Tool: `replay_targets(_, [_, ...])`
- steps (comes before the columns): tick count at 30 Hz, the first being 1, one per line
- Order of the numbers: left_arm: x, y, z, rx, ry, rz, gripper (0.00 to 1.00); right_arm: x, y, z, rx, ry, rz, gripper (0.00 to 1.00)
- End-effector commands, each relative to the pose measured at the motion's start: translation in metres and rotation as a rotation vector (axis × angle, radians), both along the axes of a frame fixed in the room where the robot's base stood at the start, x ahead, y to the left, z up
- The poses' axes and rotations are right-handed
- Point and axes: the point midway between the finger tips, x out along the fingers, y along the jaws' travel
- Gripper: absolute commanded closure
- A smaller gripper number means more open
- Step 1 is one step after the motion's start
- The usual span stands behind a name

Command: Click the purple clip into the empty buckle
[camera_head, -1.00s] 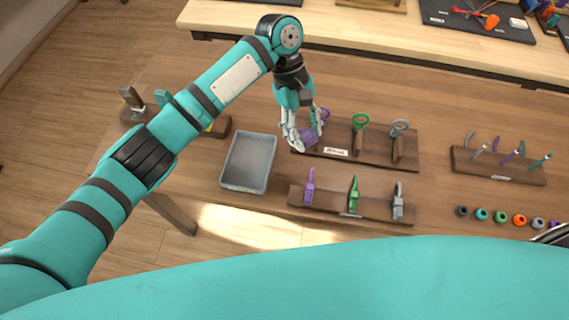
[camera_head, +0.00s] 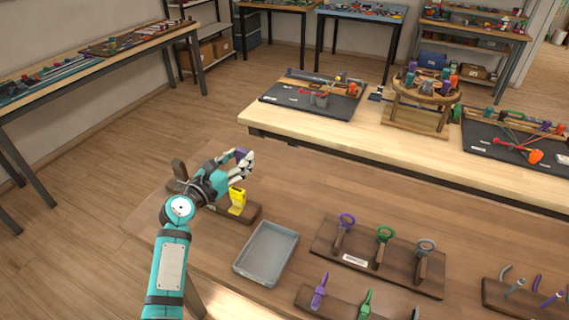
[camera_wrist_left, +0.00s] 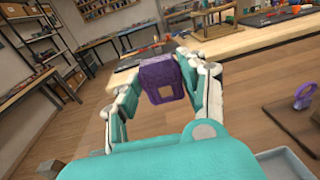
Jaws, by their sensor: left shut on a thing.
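The purple clip (camera_wrist_left: 162,78) is a block with a rectangular opening. My left gripper (camera_wrist_left: 160,85) is shut on it, with a finger on each side. In the head view the left gripper (camera_head: 238,165) holds the purple clip (camera_head: 243,157) in the air above the table's far left, beside and behind a yellow piece (camera_head: 237,201). The yellow piece stands upright on a wooden stand (camera_head: 249,213). The gripper and wrist hide part of this stand, and I cannot make out an empty buckle. My right gripper is not in view.
A grey tray (camera_head: 266,254) lies right of the stand. A rack (camera_head: 322,250) holds purple, green and grey ringed tools, and another rack (camera_head: 340,304) stands in front. A wooden upright (camera_head: 180,170) rises behind my left wrist. A second table (camera_head: 275,125) is beyond.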

Motion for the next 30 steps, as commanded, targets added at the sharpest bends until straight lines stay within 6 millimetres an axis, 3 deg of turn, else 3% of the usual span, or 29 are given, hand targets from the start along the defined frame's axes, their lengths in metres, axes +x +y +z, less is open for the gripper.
replay_targets(3, [0.000, 0.022, -0.009, -0.010, -0.024, 0.059, 0.70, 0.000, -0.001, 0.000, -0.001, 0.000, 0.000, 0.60])
replay_targets(6, [0.000, 0.030, -0.012, -0.013, -0.035, 0.081, 0.70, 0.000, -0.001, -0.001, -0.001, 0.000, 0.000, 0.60])
replay_targets(14, [0.000, 0.031, -0.021, -0.013, -0.037, 0.084, 0.70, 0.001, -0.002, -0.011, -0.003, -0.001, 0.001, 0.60])
replay_targets(30, [0.000, 0.030, -0.058, -0.014, -0.035, 0.082, 0.70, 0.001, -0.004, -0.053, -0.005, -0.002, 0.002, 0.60])
